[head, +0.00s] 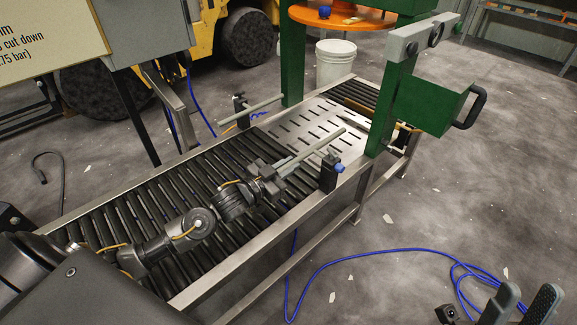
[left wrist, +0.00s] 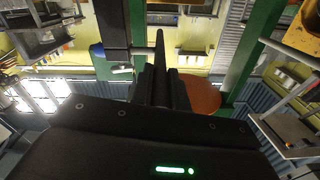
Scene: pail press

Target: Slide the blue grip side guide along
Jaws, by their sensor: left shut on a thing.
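The side guide's pale bar (head: 312,152) lies slantwise over the near part of the conveyor, beside a black post block with a blue grip (head: 339,168) on the near frame rail. My left gripper (head: 276,178) is low over the rollers, shut on the bar's near end; the fingers partly hide the contact. In the left wrist view, a dark narrow bar (left wrist: 160,60) sticks out beyond the shut fingers (left wrist: 162,88). My right gripper (head: 525,305) is open and empty at the lower right, over the floor.
A second guide bar (head: 262,106) stands on the far rail. A slotted metal plate (head: 300,122) lies beyond the rollers, under the green press frame (head: 390,100). A white pail (head: 335,65) stands behind. A blue hose (head: 400,252) lies on the floor.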

